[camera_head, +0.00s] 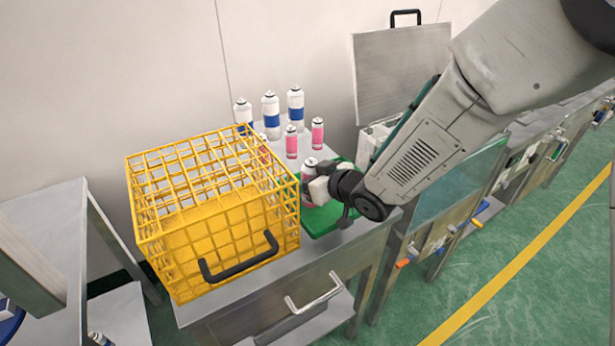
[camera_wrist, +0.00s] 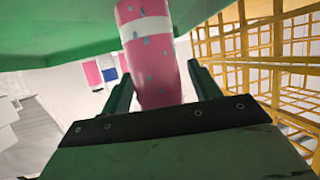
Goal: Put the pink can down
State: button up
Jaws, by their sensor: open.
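The pink can (camera_head: 309,170) stands on a green mat (camera_head: 322,219) at the front right of the table, partly hidden by my gripper (camera_head: 318,188). In the wrist view the pink can (camera_wrist: 150,60), with a white band and small blue-grey specks, lies between the two fingers of my gripper (camera_wrist: 160,82). The fingers are open, with a gap showing on the right side of the can. The green mat (camera_wrist: 60,35) fills the upper part of the wrist view. The can's contact with the mat is hard to see.
A yellow wire crate (camera_head: 215,205) with a black handle stands close on the left. Behind are more pink cans (camera_head: 291,142) and several white-and-blue cans (camera_head: 270,112). A grey box with a raised lid (camera_head: 400,75) is behind my arm.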

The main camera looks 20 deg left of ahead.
jog(key=v, duration=1.2)
jog(key=w+d+r+m+t+h, duration=0.1)
jog(key=d+r+m+h, duration=0.3)
jog(key=d, duration=0.7)
jog(key=w+d+r+m+t+h, duration=0.1)
jog(key=d+r+m+h, duration=0.3)
jog(key=d, duration=0.8)
jog(key=s+d+r+m+g+h, duration=0.1)
jog(key=s+d+g+h, duration=0.1)
jog(key=s+d+h, duration=0.4)
jog(key=s+d+r+m+g+y, duration=0.1)
jog(key=s+d+g, duration=0.1)
jog(key=s, duration=0.7)
jog(key=s+d+r+m+g+y, duration=0.1)
jog(key=s+d+m+g, duration=0.1)
jog(key=s, duration=0.7)
jog(key=shift+d+r+g, duration=0.25)
jog(key=shift+d+g, duration=0.35)
jog(key=shift+d, duration=0.55)
jog(key=shift+w, duration=0.1)
